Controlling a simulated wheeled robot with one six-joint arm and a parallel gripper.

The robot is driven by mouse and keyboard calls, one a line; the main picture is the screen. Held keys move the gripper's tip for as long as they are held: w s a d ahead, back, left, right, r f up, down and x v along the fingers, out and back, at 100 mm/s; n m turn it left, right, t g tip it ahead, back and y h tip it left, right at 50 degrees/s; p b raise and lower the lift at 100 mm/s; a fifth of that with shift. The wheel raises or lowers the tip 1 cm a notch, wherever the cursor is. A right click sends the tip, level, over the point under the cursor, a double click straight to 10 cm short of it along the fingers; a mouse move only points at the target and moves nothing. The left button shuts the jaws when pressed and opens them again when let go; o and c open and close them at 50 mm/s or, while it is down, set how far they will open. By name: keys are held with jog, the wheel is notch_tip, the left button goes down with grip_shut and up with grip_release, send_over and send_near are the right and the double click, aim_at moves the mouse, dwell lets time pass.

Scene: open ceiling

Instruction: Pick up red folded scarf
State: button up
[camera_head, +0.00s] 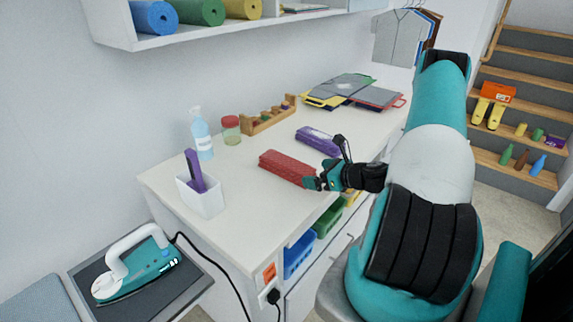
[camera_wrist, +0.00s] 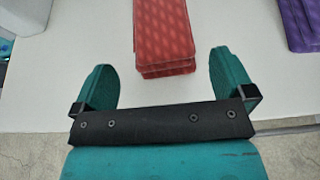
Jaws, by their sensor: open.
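The red folded scarf (camera_head: 287,167) lies flat on the white counter, close to its front edge. In the wrist view the scarf (camera_wrist: 165,35) points its near, layered end toward my gripper (camera_wrist: 166,85). The two teal fingers are spread wide, one on each side of that end, with gaps on both sides. The scarf's near end sits roughly level with the fingertips. In the head view my gripper (camera_head: 318,183) is at the scarf's right end, low by the counter edge. Nothing is held. The scarf's far end is cut off in the wrist view.
A purple folded scarf (camera_head: 318,140) lies behind the red one and also shows in the wrist view (camera_wrist: 298,22). A white cup (camera_head: 202,196) with a purple item, a spray bottle (camera_head: 201,134) and a jar (camera_head: 231,130) stand left. Folders (camera_head: 343,87) lie at the back.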

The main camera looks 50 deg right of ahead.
aim_at(309, 172)
jog(key=shift+p+x, duration=1.25)
jog(key=shift+x, duration=1.7)
jog(key=shift+w+d+r, duration=0.1)
jog(key=shift+d+r, duration=0.05)
jog(key=c, duration=0.9)
